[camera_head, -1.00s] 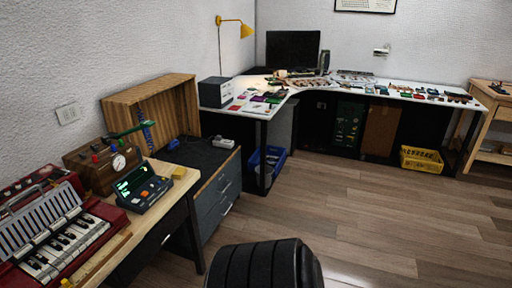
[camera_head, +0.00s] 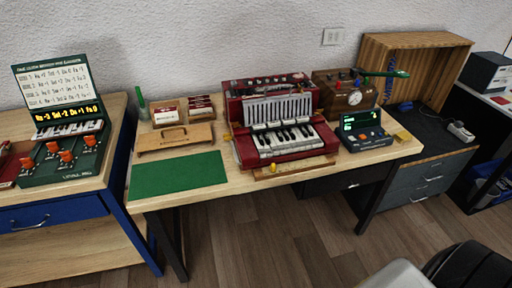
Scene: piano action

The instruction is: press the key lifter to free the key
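The red piano action model (camera_head: 282,113) stands on the middle wooden table. Its row of white and black keys (camera_head: 288,138) faces me, with a pale upright panel of thin bars behind it. A wooden strip (camera_head: 293,170) with a small yellow knob (camera_head: 272,168) lies along its front edge. Another small orange-yellow piece (camera_head: 228,137) shows at its left side. I cannot tell which part is the key lifter or which key is stuck. Neither of my grippers is in view.
A green mat (camera_head: 178,175) and a wooden box with a handle (camera_head: 175,138) lie left of the piano. A wooden gauge box (camera_head: 345,92) and a green-screen device (camera_head: 363,128) stand at right. A keyboard console (camera_head: 67,130) sits on the left bench. Dark and grey shapes fill the bottom right corner.

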